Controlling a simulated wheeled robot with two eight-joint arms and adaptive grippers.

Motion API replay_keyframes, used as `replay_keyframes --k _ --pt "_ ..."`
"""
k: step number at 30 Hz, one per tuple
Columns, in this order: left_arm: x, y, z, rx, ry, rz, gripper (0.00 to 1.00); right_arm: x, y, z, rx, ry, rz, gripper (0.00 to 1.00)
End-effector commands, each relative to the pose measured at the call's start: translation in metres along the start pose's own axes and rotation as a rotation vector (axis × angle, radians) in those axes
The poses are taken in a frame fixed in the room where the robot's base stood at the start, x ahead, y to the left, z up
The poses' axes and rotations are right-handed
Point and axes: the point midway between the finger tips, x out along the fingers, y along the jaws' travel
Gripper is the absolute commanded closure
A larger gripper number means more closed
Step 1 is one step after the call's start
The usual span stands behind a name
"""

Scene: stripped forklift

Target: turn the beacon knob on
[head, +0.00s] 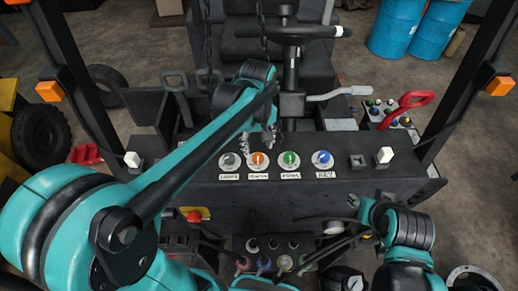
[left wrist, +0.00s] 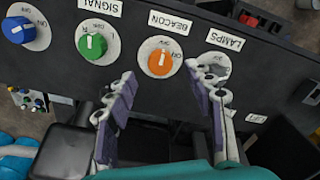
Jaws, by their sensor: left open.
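The orange beacon knob (head: 258,160) sits on the dark panel in a row of round knobs. In the left wrist view the orange knob (left wrist: 160,62) shows upside down under its BEACON label, with a white pointer line on its face. My left gripper (head: 258,138) is just behind the knob in the head view. In the left wrist view my left gripper (left wrist: 163,78) is open, with one finger to each side of the knob, apart from it and holding nothing. My right gripper (head: 352,225) is low at the right; its fingers are unclear.
Close beside it are the grey LAMPS knob (left wrist: 213,66) and the green SIGNAL knob (left wrist: 92,45); the blue knob (left wrist: 18,30) is farther off. Small levers line the front below.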

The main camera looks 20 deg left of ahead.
Motion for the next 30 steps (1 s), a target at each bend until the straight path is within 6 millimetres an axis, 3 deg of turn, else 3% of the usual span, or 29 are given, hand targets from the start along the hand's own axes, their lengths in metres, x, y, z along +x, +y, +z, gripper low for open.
replay_keyframes --k 3,9,19,24,25,30 --pt "0.02 0.0 0.0 0.0 0.0 0.0 0.47 -0.001 0.0 -0.001 0.0 0.0 0.0 0.6" --pt "0.041 0.0 0.0 0.001 0.001 0.001 0.47 -0.002 0.0 -0.002 0.0 0.0 0.0 0.6" --pt "0.046 0.0 0.0 0.001 0.001 0.001 0.47 -0.002 0.0 -0.002 0.0 0.0 0.0 0.6" --pt "0.046 0.0 0.0 0.001 0.001 0.001 0.92 -0.002 0.0 -0.002 0.0 0.0 0.0 0.6" --pt "0.046 0.0 0.0 0.001 0.001 0.001 0.97 -0.002 0.0 -0.002 0.0 0.0 0.0 0.6" --pt "0.046 0.0 0.0 0.003 0.001 0.001 0.97 -0.002 0.0 -0.002 0.0 0.0 0.0 0.6"
